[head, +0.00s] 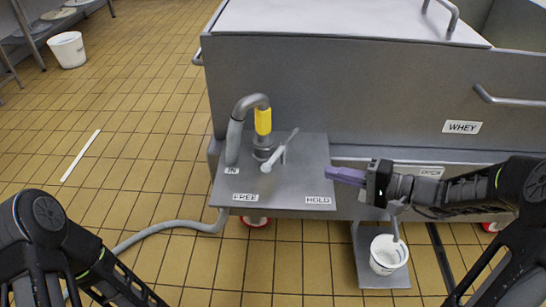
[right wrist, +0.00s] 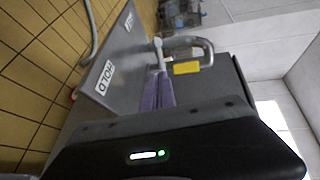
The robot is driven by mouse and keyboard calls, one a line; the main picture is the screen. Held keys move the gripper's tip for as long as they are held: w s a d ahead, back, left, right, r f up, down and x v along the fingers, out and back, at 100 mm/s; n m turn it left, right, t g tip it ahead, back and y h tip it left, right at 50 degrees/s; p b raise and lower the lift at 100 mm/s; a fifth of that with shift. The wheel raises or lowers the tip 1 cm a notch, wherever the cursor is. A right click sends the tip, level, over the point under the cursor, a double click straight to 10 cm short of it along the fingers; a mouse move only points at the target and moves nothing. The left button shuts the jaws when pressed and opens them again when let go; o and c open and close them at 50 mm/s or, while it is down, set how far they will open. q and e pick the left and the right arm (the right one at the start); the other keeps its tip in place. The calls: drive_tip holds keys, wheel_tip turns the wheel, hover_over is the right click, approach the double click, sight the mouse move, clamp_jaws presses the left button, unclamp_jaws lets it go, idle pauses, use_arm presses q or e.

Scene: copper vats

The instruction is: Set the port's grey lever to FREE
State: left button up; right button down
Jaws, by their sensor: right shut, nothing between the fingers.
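The grey lever (head: 280,154) stands on the port's grey plate (head: 292,180), beside the base of the bent pipe. Its slim arm slants up to the right from a round light end at lower left. The FREE label (head: 245,197) is at the plate's front left and the HOLD label (head: 318,201) at its front right. My right gripper (head: 330,173) is shut and empty at the plate's right edge, apart from the lever. In the right wrist view its purple fingers (right wrist: 158,92) point towards the lever (right wrist: 158,53). My left gripper is out of view.
The bent grey pipe (head: 236,135) with a yellow sleeve (head: 263,121) rises behind the lever. The steel vat marked WHEY (head: 461,127) stands behind the plate. A white bucket (head: 388,254) sits below my right forearm. A hose (head: 170,226) runs along the floor at left.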

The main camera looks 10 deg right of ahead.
sight(282, 150)
drive_tip(key=shift+s+d, duration=0.1)
drive_tip(key=shift+d, duration=0.05)
drive_tip(key=b+x, duration=0.2)
drive_tip(key=x, duration=1.2)
drive_tip(key=shift+f, duration=0.1)
